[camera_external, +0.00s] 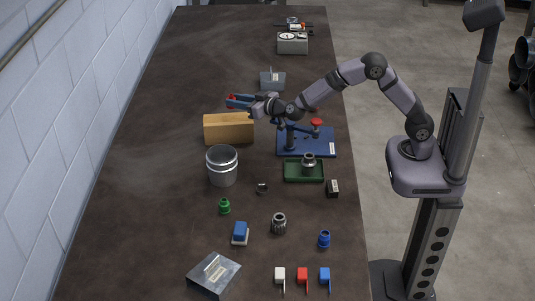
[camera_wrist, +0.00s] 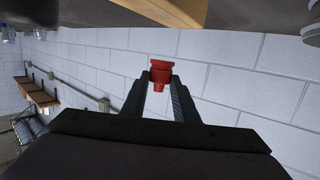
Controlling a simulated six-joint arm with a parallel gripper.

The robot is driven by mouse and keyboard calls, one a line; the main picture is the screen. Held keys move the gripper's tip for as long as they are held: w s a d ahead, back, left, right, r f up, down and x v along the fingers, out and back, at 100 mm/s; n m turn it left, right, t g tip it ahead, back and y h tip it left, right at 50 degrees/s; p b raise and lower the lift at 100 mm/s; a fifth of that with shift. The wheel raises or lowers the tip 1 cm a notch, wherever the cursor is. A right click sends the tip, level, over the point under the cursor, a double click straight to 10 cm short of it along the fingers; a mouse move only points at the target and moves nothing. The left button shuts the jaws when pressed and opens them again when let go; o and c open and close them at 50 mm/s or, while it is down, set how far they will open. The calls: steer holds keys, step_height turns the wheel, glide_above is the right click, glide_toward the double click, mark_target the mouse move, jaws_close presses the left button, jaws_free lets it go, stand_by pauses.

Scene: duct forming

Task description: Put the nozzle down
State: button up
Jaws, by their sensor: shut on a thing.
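My gripper (camera_external: 232,101) reaches left over the table, above and beside the wooden block. It is shut on a small red nozzle (camera_external: 232,97). In the wrist view the red nozzle (camera_wrist: 160,73) sits between the two dark fingertips (camera_wrist: 160,82), with the white brick wall behind it. The nozzle appears held clear of the table. A green nozzle-like piece (camera_external: 224,206) and a blue one (camera_external: 324,239) stand on the table nearer the front.
A wooden block (camera_external: 229,129) lies just below my gripper. A blue-based fixture (camera_external: 322,150), a green tray (camera_external: 291,172) and a metal can (camera_external: 222,167) stand close by. The table's left side (camera_external: 130,180) is clear. Red, white and blue pieces lie in front.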

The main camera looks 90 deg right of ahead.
steer(key=w+r, duration=0.1)
steer(key=r, duration=0.2)
steer(key=shift+w, duration=0.4)
step_height(320, 180, down, 10)
stand_by(0.5)
steer(key=shift+f, duration=0.1)
steer(key=shift+f, duration=0.15)
steer(key=o, duration=1.1)
steer(key=shift+a+r, duration=0.15)
steer(key=shift+r, duration=0.05)
steer(key=b+v, duration=0.2)
steer(key=v, duration=1)
